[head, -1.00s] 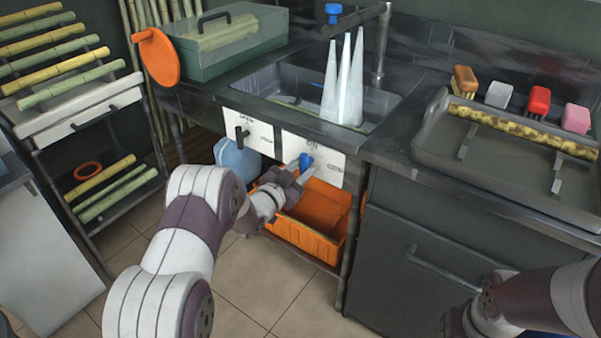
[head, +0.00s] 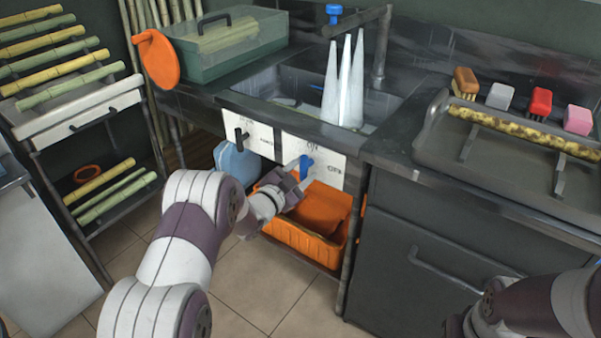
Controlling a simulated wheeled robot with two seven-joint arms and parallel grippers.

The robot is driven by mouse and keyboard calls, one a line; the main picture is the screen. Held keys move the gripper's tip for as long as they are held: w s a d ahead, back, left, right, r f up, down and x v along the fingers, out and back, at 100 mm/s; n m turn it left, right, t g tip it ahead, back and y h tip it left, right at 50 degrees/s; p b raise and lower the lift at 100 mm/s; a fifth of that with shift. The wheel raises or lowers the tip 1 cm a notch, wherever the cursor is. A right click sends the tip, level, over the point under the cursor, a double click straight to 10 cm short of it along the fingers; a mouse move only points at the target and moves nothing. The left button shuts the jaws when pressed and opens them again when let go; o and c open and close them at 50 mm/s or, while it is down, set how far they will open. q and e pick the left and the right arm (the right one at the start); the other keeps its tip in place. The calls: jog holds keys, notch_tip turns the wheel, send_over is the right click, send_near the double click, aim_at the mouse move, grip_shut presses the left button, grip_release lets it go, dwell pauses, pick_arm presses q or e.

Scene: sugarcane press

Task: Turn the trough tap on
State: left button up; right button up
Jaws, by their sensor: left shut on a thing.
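A white panel (head: 328,154) on the front below the sink has "ON" and "OFF" marks and a blue tap handle (head: 304,168). My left gripper (head: 297,178) is at this handle and shut on it, hiding part of it. The handle looks upright, below the "ON" mark. A second white panel (head: 256,138) to the left has a dark handle (head: 240,139). The trough (head: 279,82) is the sunken basin above the panels. My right gripper (head: 460,325) is at the bottom edge, mostly cut off, with its fingers out of sight.
Tall white cones (head: 345,85) and a faucet (head: 381,48) stand at the trough. A grey tray (head: 432,135) lies on the right counter. The floor in front is open.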

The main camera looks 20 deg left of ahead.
pick_arm(q)
jog(key=o, duration=1.5)
jog(key=shift+d+r, duration=0.2)
jog(key=shift+r, duration=0.1)
jog(key=shift+a+f, duration=0.1)
jog(key=p+v, duration=0.3)
jog(key=v, duration=0.9)
jog(key=shift+s+a, duration=0.1)
jog(key=shift+s, duration=0.2)
